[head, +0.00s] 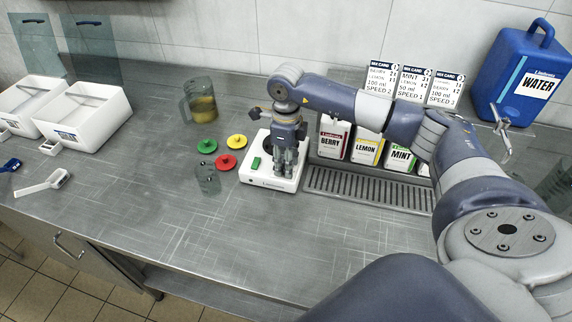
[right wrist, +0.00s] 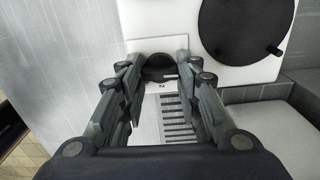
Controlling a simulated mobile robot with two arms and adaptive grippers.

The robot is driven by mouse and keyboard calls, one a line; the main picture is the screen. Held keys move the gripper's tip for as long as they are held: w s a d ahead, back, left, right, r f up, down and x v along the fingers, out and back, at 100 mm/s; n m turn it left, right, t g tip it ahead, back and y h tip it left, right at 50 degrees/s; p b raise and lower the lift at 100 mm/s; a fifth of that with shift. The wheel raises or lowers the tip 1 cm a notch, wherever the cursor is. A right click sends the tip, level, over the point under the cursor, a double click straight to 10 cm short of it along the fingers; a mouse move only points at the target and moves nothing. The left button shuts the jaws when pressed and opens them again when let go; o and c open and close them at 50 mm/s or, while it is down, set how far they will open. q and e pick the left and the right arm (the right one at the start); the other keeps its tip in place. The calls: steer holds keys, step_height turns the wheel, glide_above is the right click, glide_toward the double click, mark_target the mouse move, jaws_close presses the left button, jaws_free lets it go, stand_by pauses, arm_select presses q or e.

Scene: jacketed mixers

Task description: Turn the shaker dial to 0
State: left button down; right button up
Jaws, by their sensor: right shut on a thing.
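The shaker (head: 262,181) is a white box on the steel counter, with a green switch (head: 256,163) on its front left. My right gripper (head: 286,172) points straight down over the front right of the shaker and hides the dial there in the head view. In the right wrist view the dark round dial (right wrist: 158,68) sits between the fingertips of my right gripper (right wrist: 160,72), which is shut on it. A "2" is readable beside the dial, and a white pointer line shows on it. A round black platform (right wrist: 240,28) is on the same white top. My left gripper is not in view.
A clear jug (head: 201,103) with yellow liquid, green, yellow and red lids (head: 225,161) and a small clear cup (head: 208,180) stand left of the shaker. Berry, lemon and mint containers (head: 333,138) stand behind a drip grate (head: 365,186) at right.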

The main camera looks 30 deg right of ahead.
steer(key=shift+o, duration=0.2)
steer(key=shift+r, duration=0.15)
steer(key=shift+c, duration=0.2)
steer(key=o, duration=1.1)
step_height(320, 180, up, 12)
steer(key=shift+f, duration=0.1)
